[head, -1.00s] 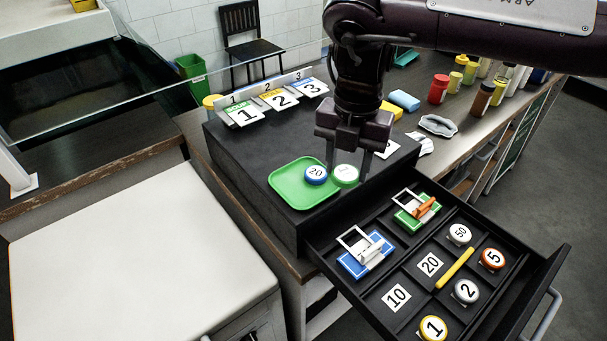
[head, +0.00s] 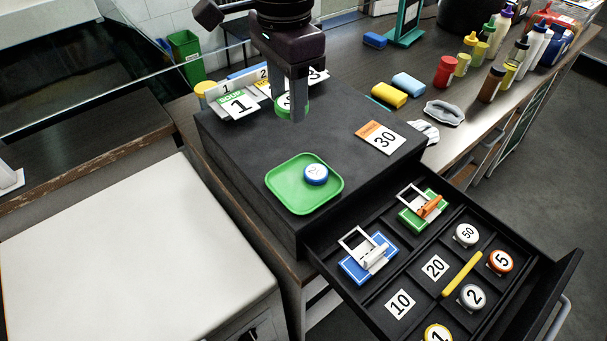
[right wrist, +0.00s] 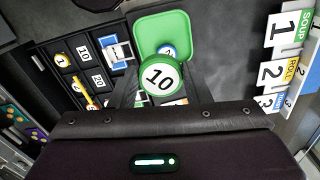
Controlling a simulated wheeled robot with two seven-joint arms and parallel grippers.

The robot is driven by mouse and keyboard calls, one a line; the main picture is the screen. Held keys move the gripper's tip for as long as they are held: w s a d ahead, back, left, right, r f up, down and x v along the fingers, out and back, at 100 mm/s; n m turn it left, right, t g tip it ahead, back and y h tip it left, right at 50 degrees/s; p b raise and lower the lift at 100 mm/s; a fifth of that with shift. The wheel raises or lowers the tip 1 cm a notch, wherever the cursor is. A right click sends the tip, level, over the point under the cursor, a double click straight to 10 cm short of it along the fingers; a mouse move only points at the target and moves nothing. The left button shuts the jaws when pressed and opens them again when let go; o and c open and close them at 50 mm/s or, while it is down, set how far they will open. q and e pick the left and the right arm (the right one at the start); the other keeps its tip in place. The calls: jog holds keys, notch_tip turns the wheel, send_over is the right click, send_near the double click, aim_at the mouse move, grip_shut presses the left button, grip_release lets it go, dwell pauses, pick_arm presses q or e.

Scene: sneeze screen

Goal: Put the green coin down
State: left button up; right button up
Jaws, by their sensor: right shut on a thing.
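The green coin (head: 281,105) is held between the fingers of my right gripper (head: 290,112), above the black box (head: 345,115) and in front of the numbered cards. In the right wrist view the green coin (right wrist: 161,77) shows a white face with "10", and my gripper is shut on it. The green tray (head: 285,200) sits on the box top nearer the drawer, apart from the gripper. A blue-rimmed coin (head: 316,175) lies in the tray. My left gripper is not in view.
An open drawer (head: 392,258) at lower right holds several coins, number cards and clips. Numbered cards (head: 238,104) stand at the box's back left. The box top between card and tray is bare.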

jog(key=shift+a+r+n, duration=0.2)
jog(key=shift+n, duration=0.2)
jog(key=shift+f+n, duration=0.2)
jog(key=shift+n, duration=0.1)
jog(key=b, duration=0.2)
send_over(290, 193)
notch_tip(290, 193, down, 14)
jog(key=shift+r, duration=0.15)
notch_tip(290, 193, down, 5)
jog(key=shift+f+p, duration=0.1)
jog(key=shift+p, duration=0.75)
jog(key=shift+f, duration=0.35)
